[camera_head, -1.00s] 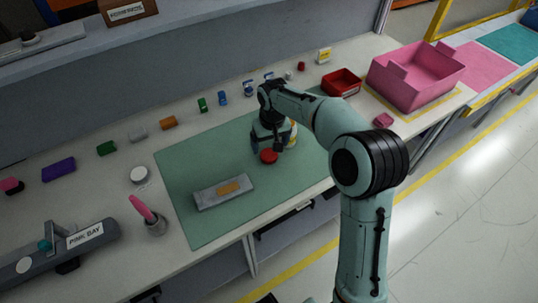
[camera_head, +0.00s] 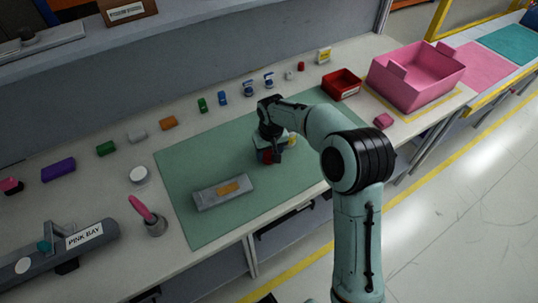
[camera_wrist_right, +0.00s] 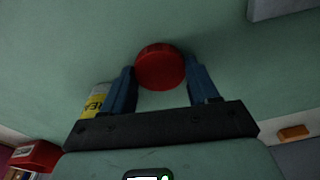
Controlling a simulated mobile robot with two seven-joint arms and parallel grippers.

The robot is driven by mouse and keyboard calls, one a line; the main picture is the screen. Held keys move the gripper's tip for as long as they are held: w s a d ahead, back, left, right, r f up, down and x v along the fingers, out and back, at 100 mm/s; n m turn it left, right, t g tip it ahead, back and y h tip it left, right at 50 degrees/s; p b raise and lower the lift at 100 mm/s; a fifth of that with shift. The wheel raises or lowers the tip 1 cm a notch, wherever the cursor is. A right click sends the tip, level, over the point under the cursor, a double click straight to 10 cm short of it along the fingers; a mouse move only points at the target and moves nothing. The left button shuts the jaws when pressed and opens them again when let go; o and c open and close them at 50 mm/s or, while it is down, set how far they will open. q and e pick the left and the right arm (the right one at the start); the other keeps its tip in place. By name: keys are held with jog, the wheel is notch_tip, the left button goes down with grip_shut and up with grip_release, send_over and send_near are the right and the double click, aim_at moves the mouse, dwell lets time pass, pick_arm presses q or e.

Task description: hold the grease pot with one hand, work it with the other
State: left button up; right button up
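A round red lid-like piece (camera_wrist_right: 160,67) lies on the green mat (camera_head: 195,165). In the right wrist view it sits between the two blue fingertips of my right gripper (camera_wrist_right: 161,72). The fingers are spread, one on each side of it; I cannot tell whether they touch it. A pot with a yellow label (camera_wrist_right: 96,102), its lettering partly readable as "REA", stands beside the left finger. In the head view my right gripper (camera_head: 271,156) points down over the mat and hides most of the pot and the red piece. My left gripper is not in view.
A grey plate (camera_head: 208,197) with an orange block lies on the mat's near left. Small coloured pieces line the back. A red bin (camera_head: 342,84) and pink crate (camera_head: 415,75) stand at right.

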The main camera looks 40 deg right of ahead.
aim_at(269, 155)
jog(key=c, duration=0.3)
jog(key=shift+c, duration=0.2)
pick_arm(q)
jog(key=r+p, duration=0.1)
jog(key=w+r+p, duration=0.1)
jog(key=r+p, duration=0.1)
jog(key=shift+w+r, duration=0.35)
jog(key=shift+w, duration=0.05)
pick_arm(e)
notch_tip(269, 155, up, 20)
